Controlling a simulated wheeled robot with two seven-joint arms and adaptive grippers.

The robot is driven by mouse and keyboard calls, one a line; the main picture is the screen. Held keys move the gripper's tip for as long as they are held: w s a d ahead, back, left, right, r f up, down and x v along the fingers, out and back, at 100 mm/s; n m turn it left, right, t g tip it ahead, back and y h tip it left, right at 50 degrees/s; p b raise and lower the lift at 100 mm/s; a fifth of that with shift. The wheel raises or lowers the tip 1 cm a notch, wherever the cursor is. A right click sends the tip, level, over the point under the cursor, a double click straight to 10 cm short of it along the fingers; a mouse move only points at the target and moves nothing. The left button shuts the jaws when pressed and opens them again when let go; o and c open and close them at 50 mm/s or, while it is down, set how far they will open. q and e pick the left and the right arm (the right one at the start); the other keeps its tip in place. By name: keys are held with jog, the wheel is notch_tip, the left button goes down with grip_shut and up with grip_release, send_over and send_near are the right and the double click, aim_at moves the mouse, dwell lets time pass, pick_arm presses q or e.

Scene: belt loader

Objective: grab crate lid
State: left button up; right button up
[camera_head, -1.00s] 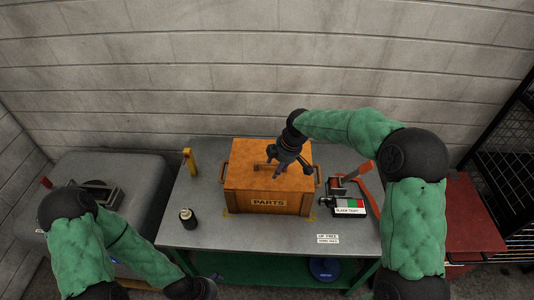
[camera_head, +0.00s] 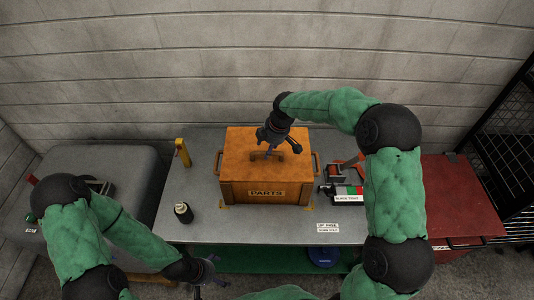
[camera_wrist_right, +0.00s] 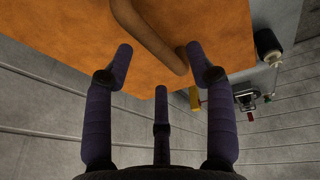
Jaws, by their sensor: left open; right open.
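The orange wooden crate (camera_head: 265,190), marked PARTS, stands on the grey table with its lid (camera_head: 240,147) on top. The lid also fills much of the right wrist view (camera_wrist_right: 90,40). A brown bar handle (camera_wrist_right: 150,38) on the lid runs between my right fingers in the right wrist view. My right gripper (camera_head: 270,152) is open over the lid's handle. Its fingers (camera_wrist_right: 160,65) are spread on either side of the handle; I cannot tell if they touch it. My left gripper (camera_head: 208,275) is open and empty, low in front of the table's front left edge.
On the grey table (camera_head: 205,228) stand a dark bottle (camera_head: 183,212) and a yellow post (camera_head: 182,152) left of the crate. A labelled tray (camera_head: 347,194) lies right of it. A grey rounded machine (camera_head: 130,165) is left, a red cabinet (camera_head: 455,195) right. The table's front is mostly clear.

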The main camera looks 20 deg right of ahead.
aim_at(267, 149)
jog(key=x, duration=0.4)
jog(key=shift+w+d+f+b, duration=0.1)
jog(key=shift+d+f+b, duration=0.05)
jog(key=shift+b, duration=0.2)
grip_shut()
